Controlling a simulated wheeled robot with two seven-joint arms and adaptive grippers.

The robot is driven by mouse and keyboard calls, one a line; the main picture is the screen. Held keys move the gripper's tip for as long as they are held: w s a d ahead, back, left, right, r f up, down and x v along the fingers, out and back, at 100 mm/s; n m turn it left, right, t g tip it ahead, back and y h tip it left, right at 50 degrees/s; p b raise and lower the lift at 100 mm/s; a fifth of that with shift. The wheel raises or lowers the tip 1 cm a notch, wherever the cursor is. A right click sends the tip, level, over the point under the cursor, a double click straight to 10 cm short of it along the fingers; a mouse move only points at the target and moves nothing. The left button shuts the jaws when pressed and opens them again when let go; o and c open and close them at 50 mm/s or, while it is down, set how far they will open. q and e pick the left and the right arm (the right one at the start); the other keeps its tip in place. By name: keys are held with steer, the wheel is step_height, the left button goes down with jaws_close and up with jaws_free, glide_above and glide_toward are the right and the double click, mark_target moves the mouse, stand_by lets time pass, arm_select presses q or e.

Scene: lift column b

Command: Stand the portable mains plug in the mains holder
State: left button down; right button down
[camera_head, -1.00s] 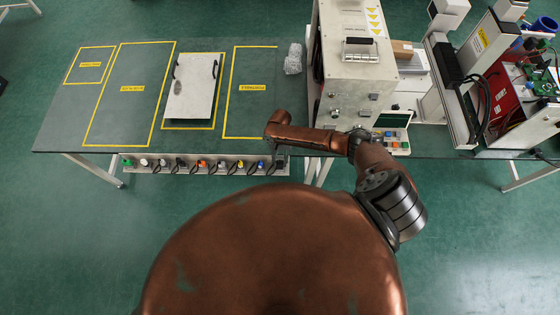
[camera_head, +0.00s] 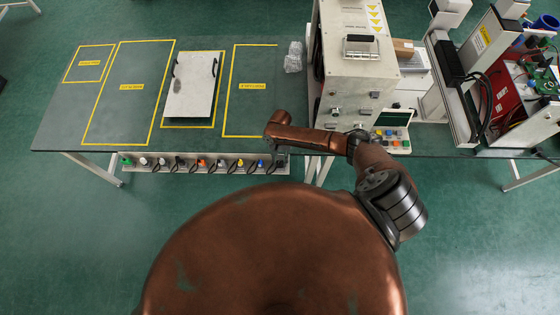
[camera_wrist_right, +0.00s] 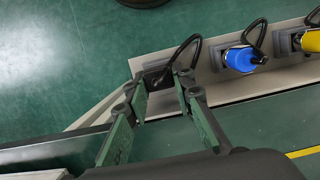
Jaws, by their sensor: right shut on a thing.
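My right gripper (camera_wrist_right: 161,88) is shut on a black plug (camera_wrist_right: 157,79) with a looped black cable, at the end of the pale rail. The plug sits at the rail's end compartment, which I take to be the mains holder (camera_wrist_right: 140,65). How deep it sits there and whether it is fully upright I cannot tell. In the head view the right gripper (camera_head: 279,158) is small and dark at the right end of the rail, below the table's front edge, and its fingers are hard to make out. My left gripper is not in view.
The rail (camera_head: 205,169) along the table front holds several coloured plugs; a blue plug (camera_wrist_right: 241,58) and a yellow plug (camera_wrist_right: 311,41) are nearest. The table (camera_head: 58,125) carries a pale plate (camera_head: 192,90). A large instrument box (camera_head: 350,80) stands at its right.

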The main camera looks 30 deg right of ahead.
steer(key=shift+f, duration=0.1)
steer(key=c, duration=1.6)
jaws_free()
steer(key=p+v, duration=0.3)
steer(key=s+p+v, duration=0.1)
steer(key=p+v, duration=0.2)
steer(key=a+p+v, duration=0.1)
steer(key=p+v, duration=0.2)
steer(key=shift+s+p, duration=0.35)
steer(key=shift+s, duration=0.05)
